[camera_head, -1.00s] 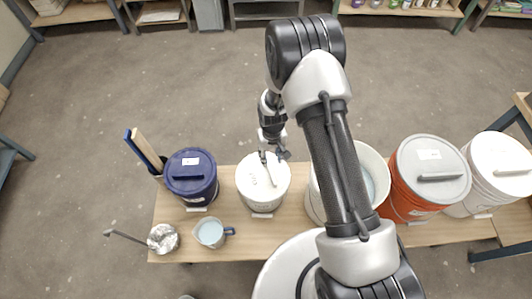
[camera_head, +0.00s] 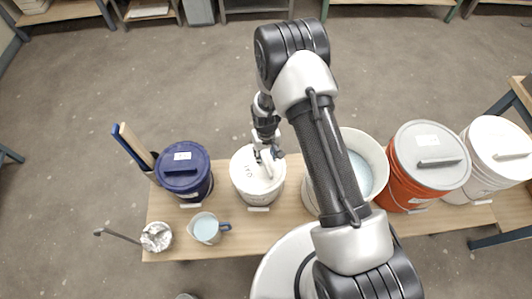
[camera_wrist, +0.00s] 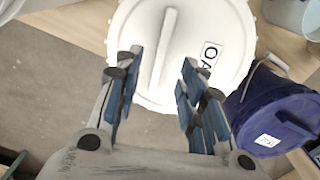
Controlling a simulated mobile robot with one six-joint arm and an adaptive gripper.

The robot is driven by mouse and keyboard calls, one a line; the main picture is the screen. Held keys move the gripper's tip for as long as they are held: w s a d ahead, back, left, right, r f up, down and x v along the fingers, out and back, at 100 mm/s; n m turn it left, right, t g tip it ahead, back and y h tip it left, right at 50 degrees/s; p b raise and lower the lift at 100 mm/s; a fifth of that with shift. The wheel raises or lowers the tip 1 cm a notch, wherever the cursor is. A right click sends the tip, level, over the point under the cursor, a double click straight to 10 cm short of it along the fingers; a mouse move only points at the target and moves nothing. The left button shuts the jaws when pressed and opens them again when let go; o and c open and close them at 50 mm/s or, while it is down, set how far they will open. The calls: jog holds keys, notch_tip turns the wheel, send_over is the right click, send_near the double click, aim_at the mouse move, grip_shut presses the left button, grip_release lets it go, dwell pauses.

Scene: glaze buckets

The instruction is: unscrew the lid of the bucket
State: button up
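The white bucket (camera_head: 262,192) stands on the bench with its round white lid (camera_head: 246,158) on top. The lid has a raised straight grip bar and a dark printed label. In the wrist view, the lid (camera_wrist: 225,25) fills the top middle, and its grip bar (camera_wrist: 160,45) runs up the picture. My gripper (camera_head: 268,154) is over the far part of the lid. In the wrist view, my gripper (camera_wrist: 158,78) is open, its blue-padded fingers wide apart with the bar's line between them. I cannot tell whether the fingers touch the lid.
A lidded navy bucket (camera_head: 184,176) stands left of the white one. An open bucket (camera_head: 372,150) of pale glaze, partly behind my arm, an orange bucket (camera_head: 404,188) and another white bucket (camera_head: 497,152) stand right.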

aim_at(266, 163)
jog(key=shift+f+b, duration=2.1)
jog(key=shift+f, duration=0.75)
jog(key=shift+c, duration=0.2)
jog(key=shift+s, duration=0.1)
grip_shut()
